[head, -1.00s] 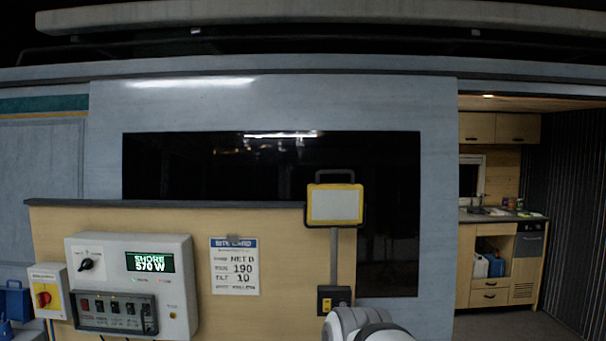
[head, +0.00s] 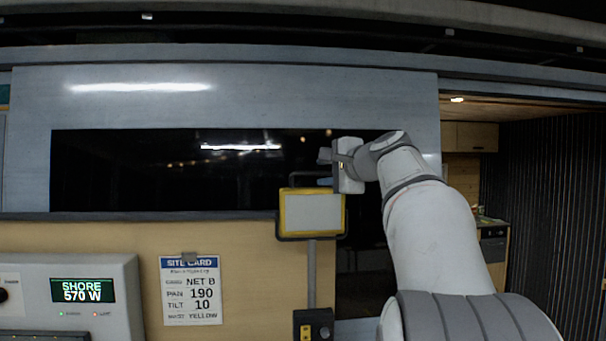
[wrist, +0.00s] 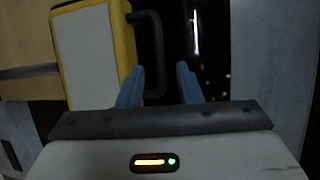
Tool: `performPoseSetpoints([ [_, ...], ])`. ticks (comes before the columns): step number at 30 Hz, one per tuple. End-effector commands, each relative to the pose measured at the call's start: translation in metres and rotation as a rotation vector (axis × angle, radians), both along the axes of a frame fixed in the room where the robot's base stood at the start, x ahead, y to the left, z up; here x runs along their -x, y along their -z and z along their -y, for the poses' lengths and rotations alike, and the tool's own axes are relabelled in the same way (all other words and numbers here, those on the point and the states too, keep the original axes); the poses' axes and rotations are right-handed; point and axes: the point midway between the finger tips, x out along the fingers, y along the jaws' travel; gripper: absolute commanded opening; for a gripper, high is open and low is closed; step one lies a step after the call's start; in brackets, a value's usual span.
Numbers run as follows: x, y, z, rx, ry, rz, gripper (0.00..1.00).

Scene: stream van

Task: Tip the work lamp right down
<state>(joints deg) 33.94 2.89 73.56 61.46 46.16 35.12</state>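The work lamp (head: 313,213) has a yellow frame, a pale panel and a dark handle on top, and stands upright on a grey post. It also shows in the wrist view (wrist: 88,55), with its dark handle (wrist: 150,55) beside my fingers. My gripper (head: 325,168) is raised at the lamp's top right, close to the handle. In the wrist view my gripper (wrist: 160,85) has its two blue fingers apart, with a gap between them. The handle's end lies near the left finger; I cannot tell whether they touch.
A black box (head: 313,326) sits low on the lamp's post. A site card (head: 191,290) hangs on the wooden panel (head: 250,265), left of the lamp. A power box with a display (head: 83,290) is further left. The van's dark window (head: 130,170) is behind.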

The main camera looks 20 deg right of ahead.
Motion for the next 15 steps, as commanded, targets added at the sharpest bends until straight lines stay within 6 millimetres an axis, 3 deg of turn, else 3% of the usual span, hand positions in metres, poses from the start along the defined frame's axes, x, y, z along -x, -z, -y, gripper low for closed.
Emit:
performPoseSetpoints([
  [6,-0.036,0.004,-0.008,0.001,-0.008,-0.002,0.32],
  [15,-0.053,0.009,-0.012,0.002,-0.01,-0.001,0.32],
])
